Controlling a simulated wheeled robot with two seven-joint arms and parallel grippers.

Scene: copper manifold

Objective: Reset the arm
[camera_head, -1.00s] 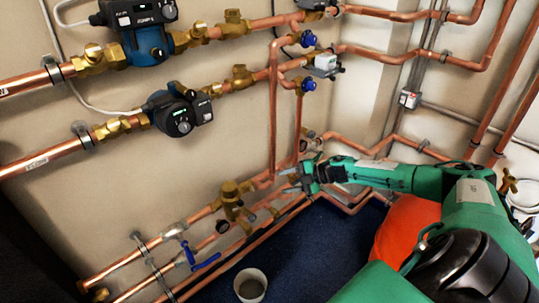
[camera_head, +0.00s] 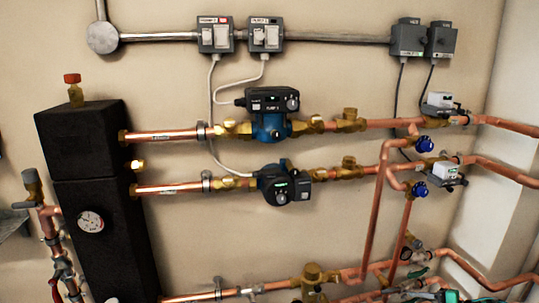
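My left gripper is not in view.
Copper pipes with an upper pump (camera_head: 270,126) and a lower pump (camera_head: 278,186) run along the wall. A black manifold block (camera_head: 85,150) with a gauge (camera_head: 91,222) stands left. Blue-handled valves (camera_head: 424,144) are at right. Switch boxes (camera_head: 216,35) are above.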

